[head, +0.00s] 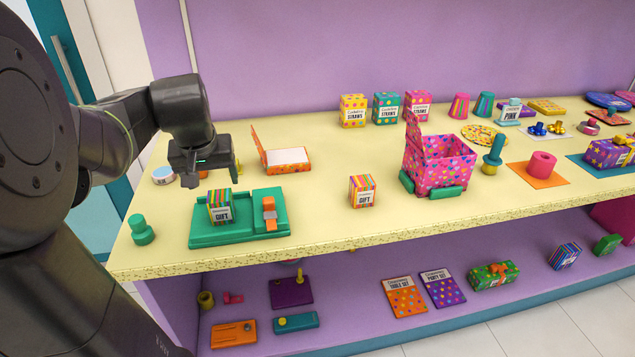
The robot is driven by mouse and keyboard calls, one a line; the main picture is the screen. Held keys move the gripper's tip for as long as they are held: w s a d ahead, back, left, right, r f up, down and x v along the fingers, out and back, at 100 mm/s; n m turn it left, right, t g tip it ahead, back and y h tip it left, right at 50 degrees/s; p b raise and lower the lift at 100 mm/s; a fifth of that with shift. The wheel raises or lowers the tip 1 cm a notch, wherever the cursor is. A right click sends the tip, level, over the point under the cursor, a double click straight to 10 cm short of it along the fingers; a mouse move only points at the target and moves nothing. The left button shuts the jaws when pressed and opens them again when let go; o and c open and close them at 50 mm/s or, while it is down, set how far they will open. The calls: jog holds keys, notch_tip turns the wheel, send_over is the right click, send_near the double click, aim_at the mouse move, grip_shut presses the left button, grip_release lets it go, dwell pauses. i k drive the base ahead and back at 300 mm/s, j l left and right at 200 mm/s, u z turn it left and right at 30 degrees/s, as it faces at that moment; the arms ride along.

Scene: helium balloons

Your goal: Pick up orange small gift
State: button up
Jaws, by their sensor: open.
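A small striped box with orange on it, labelled GIFT (362,191), stands upright on the counter near its front edge, in the middle of the head view. A similar striped box with green on it, also labelled GIFT (220,207), stands on a green tray-like base (262,231) to the left. My gripper (212,177) is open and empty. It hangs over the left part of the counter, above and behind the green base, well left of the orange gift.
An open orange box (287,158) lies behind the green base. An open pink dotted box (437,167) stands right of the orange gift. A green peg (141,231) stands at the left edge. Counter around the orange gift is clear. A lower shelf (350,296) holds more items.

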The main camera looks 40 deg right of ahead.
aim_at(362, 188)
jog(key=k+l, duration=0.15)
jog(key=l, duration=0.25)
jog(key=k+l, duration=0.15)
jog(key=l, duration=0.2)
jog(key=k+l, duration=0.15)
jog(key=l, duration=0.25)
jog(key=k+l, duration=0.1)
jog(key=l, duration=0.25)
